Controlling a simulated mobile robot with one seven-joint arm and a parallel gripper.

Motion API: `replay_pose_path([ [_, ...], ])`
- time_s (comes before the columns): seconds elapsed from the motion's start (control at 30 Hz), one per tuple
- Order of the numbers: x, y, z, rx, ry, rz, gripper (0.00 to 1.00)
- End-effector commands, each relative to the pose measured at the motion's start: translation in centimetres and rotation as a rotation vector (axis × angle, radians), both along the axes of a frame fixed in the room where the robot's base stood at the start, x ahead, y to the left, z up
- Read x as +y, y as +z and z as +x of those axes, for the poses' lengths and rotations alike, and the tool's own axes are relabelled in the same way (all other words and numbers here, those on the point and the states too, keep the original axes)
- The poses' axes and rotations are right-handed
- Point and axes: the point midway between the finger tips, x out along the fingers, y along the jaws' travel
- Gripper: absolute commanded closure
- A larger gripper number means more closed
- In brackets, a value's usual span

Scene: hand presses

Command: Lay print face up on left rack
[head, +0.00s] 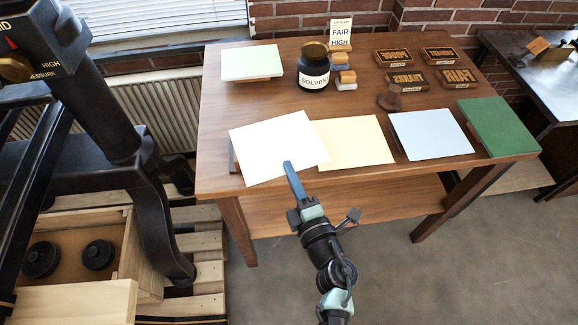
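A plain white sheet (272,143) is at the front left of the wooden table, turned askew and overlapping a cream sheet (352,143). Its upper face shows no marks; its underside is hidden. My gripper (289,168) reaches in from the front, and one blue finger lies over the sheet's near edge. The other finger is hidden, and the gripper looks shut on the white sheet, lined up with its sides. A grey edge (233,159) of a support shows under the sheet's left side; most of it is covered.
On the table (222,185) are a pale green sheet (252,62) on a block, a solvent bottle (313,70), a sign (340,33), several type blocks (408,82), a stamp (390,98), a light blue sheet (430,134) and a green board (498,127). A black press (115,110) stands left.

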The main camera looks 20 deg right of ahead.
Motion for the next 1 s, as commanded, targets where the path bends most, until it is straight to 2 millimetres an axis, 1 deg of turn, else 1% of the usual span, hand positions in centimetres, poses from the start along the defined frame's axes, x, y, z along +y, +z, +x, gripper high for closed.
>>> replay_pose_path([
  [0.47,0.0,0.0,0.0,0.000,0.000,0.000,1.00],
  [0.57,0.8,-0.5,-0.4,0.003,0.007,0.000,1.00],
  [0.67,2.9,-1.8,-1.7,0.007,0.027,-0.002,1.00],
  [0.77,6.2,-3.3,-3.8,0.007,0.049,-0.004,1.00],
  [0.8,7.7,-3.9,-4.7,0.007,0.057,-0.004,1.00],
  [0.9,10.9,-5.0,-7.0,0.003,0.067,-0.001,1.00],
  [1.0,13.5,-5.6,-8.8,0.002,0.067,0.001,1.00],
])
